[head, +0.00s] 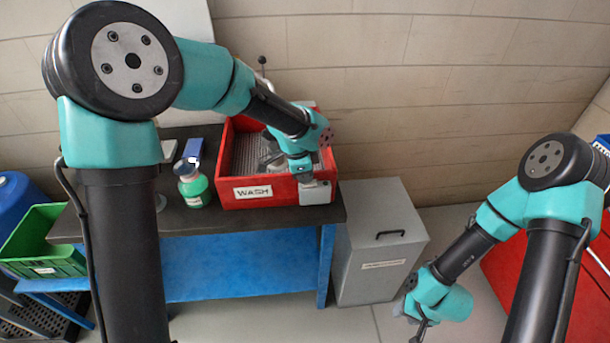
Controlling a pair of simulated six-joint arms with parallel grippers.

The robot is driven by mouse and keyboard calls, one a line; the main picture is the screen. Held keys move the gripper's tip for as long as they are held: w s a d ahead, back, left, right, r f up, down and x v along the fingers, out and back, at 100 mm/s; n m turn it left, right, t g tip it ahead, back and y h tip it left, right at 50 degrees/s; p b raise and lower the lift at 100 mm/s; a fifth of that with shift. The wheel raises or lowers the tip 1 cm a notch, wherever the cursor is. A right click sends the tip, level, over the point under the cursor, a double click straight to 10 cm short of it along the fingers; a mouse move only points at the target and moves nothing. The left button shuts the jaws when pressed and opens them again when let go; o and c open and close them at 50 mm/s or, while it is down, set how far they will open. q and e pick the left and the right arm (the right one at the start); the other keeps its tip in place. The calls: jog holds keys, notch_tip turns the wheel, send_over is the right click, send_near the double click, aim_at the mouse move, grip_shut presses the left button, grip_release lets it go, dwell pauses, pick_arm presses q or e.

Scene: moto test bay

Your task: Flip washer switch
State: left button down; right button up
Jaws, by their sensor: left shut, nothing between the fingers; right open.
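The red washer (287,198) with a "WASH" label stands on the dark bench top. A small light-grey box (317,193) sits at its front right corner; it appears to be the switch housing, but the switch lever itself cannot be made out. My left gripper (304,178) is shut and empty, pointing down right at the top of this box. Whether it touches the box cannot be told. My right gripper (419,330) is open and empty, low over the floor at the lower right, partly hidden by its own wrist.
A green bottle (194,187) and a blue item (193,149) stand left of the washer. A grey lidded bin (385,262) stands right of the bench (255,219). A green crate (42,258) is at the left. My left arm reaches over the washer.

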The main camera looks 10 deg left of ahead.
pick_arm(q)
jog(key=shift+s+d+f, duration=0.15)
jog(key=shift+d+f, duration=0.45)
jog(key=shift+d, duration=0.05)
notch_tip(320, 180, up, 15)
jog(key=a, duration=0.2)
jog(key=shift+a, duration=0.25)
dwell(0.4)
